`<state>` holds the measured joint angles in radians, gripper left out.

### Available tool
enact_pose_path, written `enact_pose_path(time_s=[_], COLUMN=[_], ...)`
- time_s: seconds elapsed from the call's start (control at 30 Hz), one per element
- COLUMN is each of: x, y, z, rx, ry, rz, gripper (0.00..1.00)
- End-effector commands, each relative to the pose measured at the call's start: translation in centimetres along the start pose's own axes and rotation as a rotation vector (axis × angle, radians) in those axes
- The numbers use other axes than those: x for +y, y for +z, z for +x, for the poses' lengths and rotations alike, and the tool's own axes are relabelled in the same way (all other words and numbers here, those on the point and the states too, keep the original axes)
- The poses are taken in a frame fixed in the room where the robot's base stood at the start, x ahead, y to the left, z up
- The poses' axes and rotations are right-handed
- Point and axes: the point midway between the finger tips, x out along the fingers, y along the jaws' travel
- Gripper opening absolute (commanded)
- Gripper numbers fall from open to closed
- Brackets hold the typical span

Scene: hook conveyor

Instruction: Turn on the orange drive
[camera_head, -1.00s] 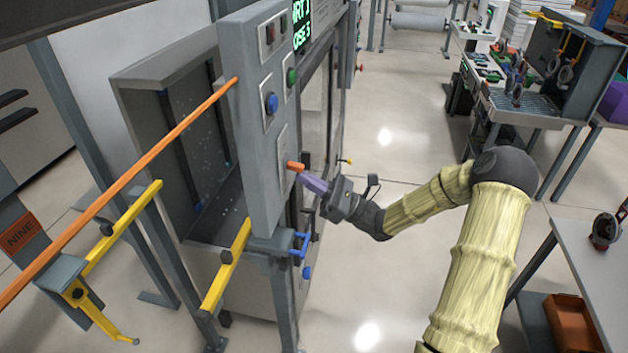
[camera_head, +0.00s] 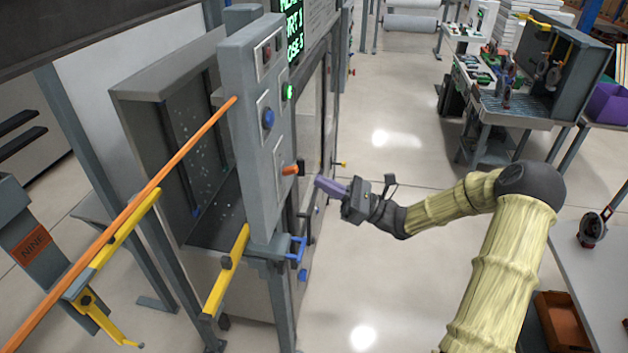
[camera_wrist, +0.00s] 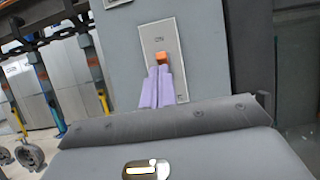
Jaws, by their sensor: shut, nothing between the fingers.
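The orange drive handle (camera_head: 290,170) sticks out from a plate low on the face of the grey control panel (camera_head: 259,190). In the wrist view the orange handle (camera_wrist: 161,57) shows just past my fingertips, on a pale plate (camera_wrist: 165,40). My gripper (camera_head: 320,182) has purple fingers, shut together and empty. In the head view it is to the right of the handle, with a visible gap between them. The fingers (camera_wrist: 156,80) point at the plate in the wrist view. A green lamp (camera_head: 288,92) higher on the panel glows brightly.
A blue button (camera_head: 268,118) and a red button (camera_head: 266,53) sit above the handle. A blue bracket (camera_head: 298,248) juts out below the panel. A long orange rod (camera_head: 150,188) and yellow bars (camera_head: 227,270) lie to the left. Open floor (camera_head: 385,270) is around my arm.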

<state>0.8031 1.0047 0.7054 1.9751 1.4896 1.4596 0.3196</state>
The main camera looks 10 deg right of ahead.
Motion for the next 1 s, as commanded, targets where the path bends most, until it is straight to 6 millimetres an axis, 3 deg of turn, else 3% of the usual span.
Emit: enact_pose_path(time_s=[0.1,0.37,0.83,1.0], x=[0.0,0.1,0.1,2.1], y=[1.6,2.8,2.7,0.3], z=[-1.3,-3.2,-3.2,-2.4], rx=[0.0,-0.001,0.002,0.105], ry=[0.005,0.018,0.021,0.093], rz=[0.001,0.005,0.006,-0.002], gripper=[0.0,0.0,0.0,0.0])
